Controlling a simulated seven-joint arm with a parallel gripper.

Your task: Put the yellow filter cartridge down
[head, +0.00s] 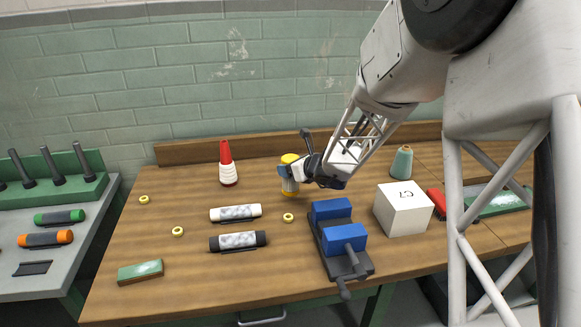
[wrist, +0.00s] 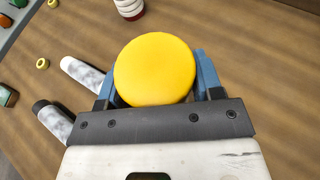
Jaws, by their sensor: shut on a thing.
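The yellow filter cartridge (head: 290,187) has a yellow cap and a paler body, and it is upright at the back middle of the wooden table. My gripper (head: 291,173) is shut on it from the right. In the wrist view, the round yellow cap of the cartridge (wrist: 155,70) fills the space between the blue fingers of my gripper (wrist: 155,85). The cartridge's lower end is close to the table top; I cannot tell whether it touches.
A red and white cone (head: 228,164) stands to the left. White (head: 235,212) and black (head: 238,241) cylinders lie in front, near small yellow rings (head: 288,217). A blue vise (head: 338,230) and a white cube (head: 403,208) stand front right. The table (head: 190,215) is clear between the cone and cartridge.

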